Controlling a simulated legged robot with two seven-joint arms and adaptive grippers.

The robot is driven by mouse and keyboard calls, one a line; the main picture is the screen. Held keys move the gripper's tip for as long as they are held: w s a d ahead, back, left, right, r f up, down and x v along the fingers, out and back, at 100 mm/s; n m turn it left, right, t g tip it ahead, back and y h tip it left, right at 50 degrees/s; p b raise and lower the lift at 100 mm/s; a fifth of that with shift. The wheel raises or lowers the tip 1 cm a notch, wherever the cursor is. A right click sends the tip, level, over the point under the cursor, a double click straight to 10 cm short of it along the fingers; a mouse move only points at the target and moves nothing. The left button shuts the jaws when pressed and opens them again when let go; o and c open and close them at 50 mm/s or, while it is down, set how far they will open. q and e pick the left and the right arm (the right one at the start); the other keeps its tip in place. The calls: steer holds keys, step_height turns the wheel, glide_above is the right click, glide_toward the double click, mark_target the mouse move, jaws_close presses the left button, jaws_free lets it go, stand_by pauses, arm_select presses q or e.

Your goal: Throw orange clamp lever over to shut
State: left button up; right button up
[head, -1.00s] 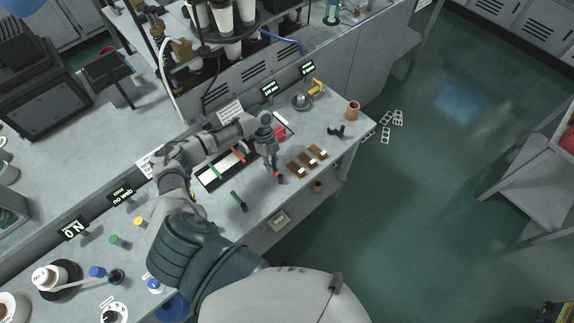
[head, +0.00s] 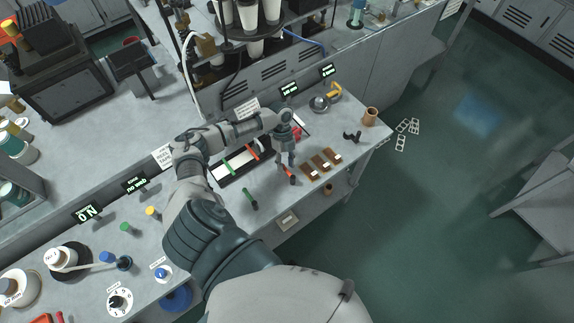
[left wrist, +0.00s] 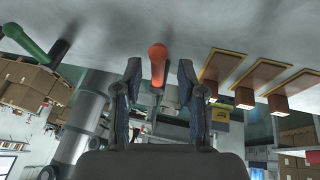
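The orange clamp lever (head: 288,173) stands near the front edge of the bench. In the left wrist view its rounded orange end (left wrist: 157,52) shows between the two fingertips, with gaps on both sides. My left gripper (head: 286,158) is over the lever in the head view. In the left wrist view the gripper (left wrist: 158,72) is open, with a finger on each side of the lever. I cannot tell whether a finger touches it. My right gripper is not in view.
A green lever (head: 250,199) stands to the left, closer to me. Several brown blocks (head: 321,163) lie just right of the gripper. A white strip with a dark frame (head: 234,166) lies behind. A black forked piece (head: 352,137) and a tan cup (head: 370,117) stand farther right.

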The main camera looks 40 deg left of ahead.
arm_select(q)
steer(key=shift+a+f, duration=0.1)
steer(key=v, duration=1.2)
steer(key=shift+a, duration=0.15)
steer(key=shift+w+d, duration=0.1)
steer(key=shift+d, duration=0.15)
steer(key=shift+f, duration=0.1)
